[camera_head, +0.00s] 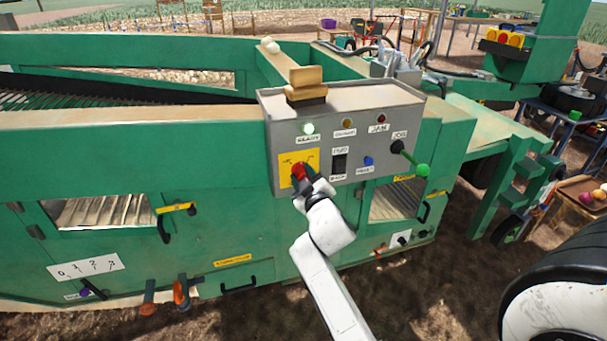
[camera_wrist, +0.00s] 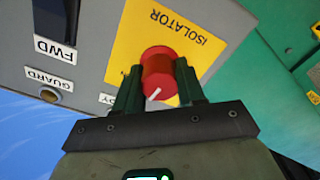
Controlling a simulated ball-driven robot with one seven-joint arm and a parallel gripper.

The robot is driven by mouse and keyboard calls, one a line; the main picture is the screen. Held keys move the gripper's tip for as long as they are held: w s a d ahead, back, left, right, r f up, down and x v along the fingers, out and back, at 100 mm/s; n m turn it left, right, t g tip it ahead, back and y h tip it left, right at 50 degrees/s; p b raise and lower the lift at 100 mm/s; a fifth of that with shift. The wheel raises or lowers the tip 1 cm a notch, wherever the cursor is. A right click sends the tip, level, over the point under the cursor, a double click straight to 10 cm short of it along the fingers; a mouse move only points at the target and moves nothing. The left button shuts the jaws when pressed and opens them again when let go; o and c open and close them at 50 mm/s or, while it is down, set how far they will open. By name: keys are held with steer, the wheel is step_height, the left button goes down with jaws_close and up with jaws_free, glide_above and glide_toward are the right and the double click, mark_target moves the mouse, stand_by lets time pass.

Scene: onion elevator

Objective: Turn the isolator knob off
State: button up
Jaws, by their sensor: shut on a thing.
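The red isolator knob (camera_head: 298,172) sits on a yellow plate (camera_head: 288,161) at the left of the grey control panel (camera_head: 320,128). In the wrist view the knob (camera_wrist: 158,72) shows a white pointer line, and the yellow plate (camera_wrist: 197,22) reads ISOLATOR, upside down in that picture. My gripper (camera_wrist: 158,88) has a dark finger on each side of the knob and is shut on it. In the head view my gripper (camera_head: 304,184) meets the panel from below and hides part of the plate. A green lamp (camera_head: 309,129) above the plate is lit.
The panel also carries a black switch (camera_head: 339,163), a blue button (camera_head: 368,161) and a green-knobbed jog lever (camera_head: 422,170) sticking out at the right. Orange-handled levers (camera_head: 181,293) stand low at the left.

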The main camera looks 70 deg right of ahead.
steer(key=n+p, duration=0.1)
steer(key=n, duration=0.4)
steer(key=shift+n, duration=0.4)
steer(key=n+p, duration=0.1)
steer(key=n, duration=0.3)
steer(key=shift+f+n, duration=0.1)
steer(key=shift+n, duration=0.5)
steer(key=o, duration=1)
steer(key=shift+o, duration=0.2)
steer(key=shift+a, duration=0.15)
steer(key=b+v, duration=0.1)
steer(key=v, duration=0.9)
steer(key=shift+s+a+b, duration=0.2)
steer(key=shift+s+b, duration=0.05)
steer(key=shift+b, duration=0.1)
